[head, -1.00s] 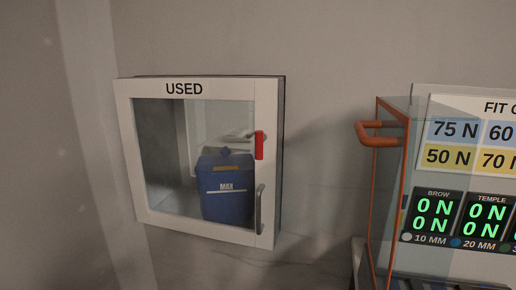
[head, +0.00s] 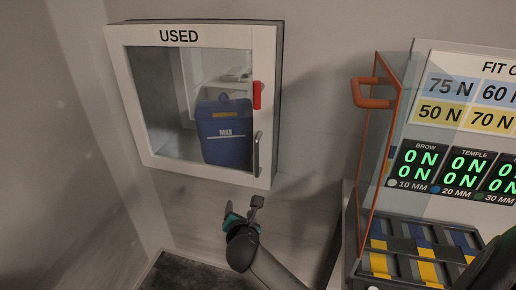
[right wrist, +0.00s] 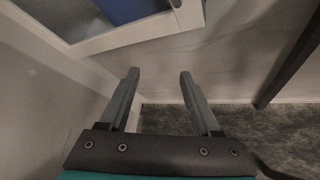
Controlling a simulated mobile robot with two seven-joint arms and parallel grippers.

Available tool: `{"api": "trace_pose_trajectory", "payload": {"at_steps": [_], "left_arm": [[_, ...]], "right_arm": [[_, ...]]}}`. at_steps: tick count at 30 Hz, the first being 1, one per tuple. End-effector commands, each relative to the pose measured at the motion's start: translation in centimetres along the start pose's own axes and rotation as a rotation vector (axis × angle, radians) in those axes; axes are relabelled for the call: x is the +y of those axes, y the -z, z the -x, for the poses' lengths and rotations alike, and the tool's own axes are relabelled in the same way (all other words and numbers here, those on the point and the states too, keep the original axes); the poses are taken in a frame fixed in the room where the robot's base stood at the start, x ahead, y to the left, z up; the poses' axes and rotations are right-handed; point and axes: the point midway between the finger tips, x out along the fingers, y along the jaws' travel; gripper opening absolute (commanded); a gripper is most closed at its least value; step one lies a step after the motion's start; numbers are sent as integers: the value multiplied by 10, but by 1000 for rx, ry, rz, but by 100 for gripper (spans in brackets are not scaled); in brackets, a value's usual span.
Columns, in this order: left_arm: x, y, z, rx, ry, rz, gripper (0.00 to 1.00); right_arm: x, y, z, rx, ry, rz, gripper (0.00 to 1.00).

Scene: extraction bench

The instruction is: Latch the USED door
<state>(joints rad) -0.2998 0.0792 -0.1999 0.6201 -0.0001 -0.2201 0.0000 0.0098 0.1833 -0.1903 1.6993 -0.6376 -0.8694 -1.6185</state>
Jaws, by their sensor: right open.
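The USED cabinet (head: 278,75) hangs on the wall at the upper left of the head view. Its white-framed glass door (head: 150,166) lies flat against the front and looks closed. A red latch (head: 257,95) stands upright on the door's right edge, with a grey handle (head: 257,152) below it. My right gripper (head: 243,206) is just below the cabinet, apart from the handle. In the right wrist view its two fingers (right wrist: 160,73) are spread and empty, below the door's lower frame (right wrist: 120,36). My left gripper is not in view.
A blue MAX container (head: 226,145) stands inside the cabinet, behind the glass. To the right, a clear panel with an orange edge and handle (head: 372,102) stands beside the display board (head: 455,165) and a tray of blue and yellow pieces (head: 405,246). Bare wall lies between.

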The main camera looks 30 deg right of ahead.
Motion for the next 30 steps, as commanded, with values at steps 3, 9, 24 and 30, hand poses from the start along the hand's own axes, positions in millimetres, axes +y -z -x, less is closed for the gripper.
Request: {"api": "trace_pose_trajectory", "payload": {"at_steps": [3,9,24,30], "left_arm": [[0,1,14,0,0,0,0],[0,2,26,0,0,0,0],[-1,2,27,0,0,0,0],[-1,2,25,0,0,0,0]], "right_arm": [[52,-92,33,-187,-35,199,64],[91,-193,91,-422,11,426,64],[102,-247,88,-514,59,512,64],[105,-264,56,-511,58,510,64]]}}
